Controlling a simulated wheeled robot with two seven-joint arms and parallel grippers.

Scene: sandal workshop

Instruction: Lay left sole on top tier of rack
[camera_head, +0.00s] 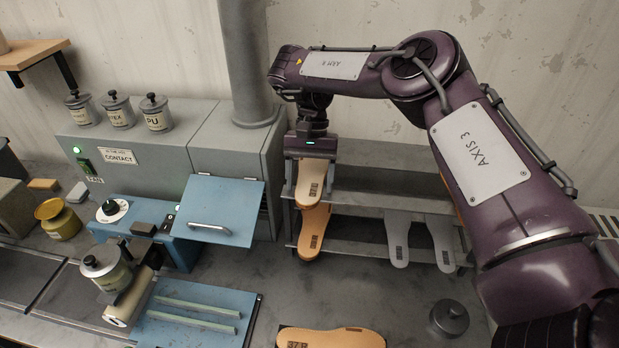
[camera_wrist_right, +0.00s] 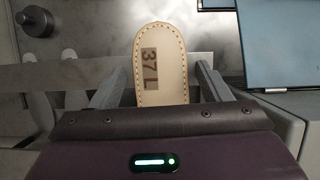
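The left sole (camera_head: 310,182), pale tan and marked 37 L, lies at the left end of the rack's top tier (camera_head: 390,201), its near end reaching over the front edge. It also shows in the right wrist view (camera_wrist_right: 163,85), with stitching along its rim. My right gripper (camera_head: 312,150) is above the sole's far part. Its two fingers (camera_wrist_right: 162,85) stand apart on either side of the sole, with a visible gap at each side. The sole's far end is hidden by the gripper. My left gripper is not in view.
An orange-tan sole (camera_head: 313,235) and grey soles (camera_head: 398,240) lie on the lower tier. A blue machine flap (camera_head: 225,208) is close to the rack's left side.

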